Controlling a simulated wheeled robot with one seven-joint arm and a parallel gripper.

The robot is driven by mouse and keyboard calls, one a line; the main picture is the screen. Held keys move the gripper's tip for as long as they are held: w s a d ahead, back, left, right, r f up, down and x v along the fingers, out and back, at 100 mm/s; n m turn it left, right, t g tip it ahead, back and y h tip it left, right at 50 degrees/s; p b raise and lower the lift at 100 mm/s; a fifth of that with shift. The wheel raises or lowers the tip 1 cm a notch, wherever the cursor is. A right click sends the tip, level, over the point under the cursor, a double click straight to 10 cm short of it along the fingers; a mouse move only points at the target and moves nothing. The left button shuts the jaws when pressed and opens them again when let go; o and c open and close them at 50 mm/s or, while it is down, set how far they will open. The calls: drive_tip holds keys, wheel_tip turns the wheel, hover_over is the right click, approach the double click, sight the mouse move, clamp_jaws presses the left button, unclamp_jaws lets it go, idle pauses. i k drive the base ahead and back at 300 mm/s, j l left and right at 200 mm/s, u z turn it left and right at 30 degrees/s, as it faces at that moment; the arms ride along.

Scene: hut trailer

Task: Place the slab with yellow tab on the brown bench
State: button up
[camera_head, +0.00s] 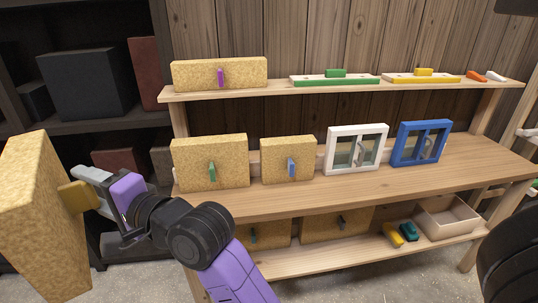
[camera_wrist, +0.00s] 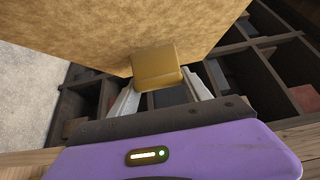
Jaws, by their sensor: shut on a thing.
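The slab with the yellow tab (camera_head: 32,222) is a tan, speckled board held upright and slightly tilted at the far left of the head view. Its yellow tab (camera_head: 75,197) faces right, toward my gripper (camera_head: 92,189). My gripper is shut on this tab; the wrist view also shows the tab (camera_wrist: 158,66) between the fingers, with the slab (camera_wrist: 120,28) beyond it. The slab is in the air, left of the brown bench (camera_head: 400,182) and apart from it. The slab's far face is hidden.
On the bench stand a green-tab slab (camera_head: 228,152), a blue-tab slab (camera_head: 277,166), a white frame (camera_head: 356,134) and a blue frame (camera_head: 421,131). A purple-tab slab (camera_head: 250,72) is on the upper shelf. Dark shelving (camera_head: 85,128) stands behind my gripper. The bench's front strip is clear.

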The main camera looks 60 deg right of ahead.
sight(491, 160)
drive_tip(key=j+z, duration=0.2)
drive_tip(key=z, duration=0.75)
drive_tip(key=l+z, duration=0.25)
drive_tip(key=l, duration=0.25)
drive_tip(key=k+l+z, duration=0.1)
drive_tip(key=l+z, duration=0.15)
drive_tip(key=l, duration=0.3)
drive_tip(key=l+z, duration=0.25)
drive_tip(key=l, duration=0.25)
drive_tip(key=i+l+z, duration=0.2)
drive_tip(key=l, duration=0.3)
drive_tip(key=l+z, duration=0.25)
drive_tip(key=l, duration=0.25)
drive_tip(key=i+l+z, duration=0.25)
drive_tip(key=l, duration=0.2)
drive_tip(key=k+l, duration=0.05)
drive_tip(key=k, duration=0.05)
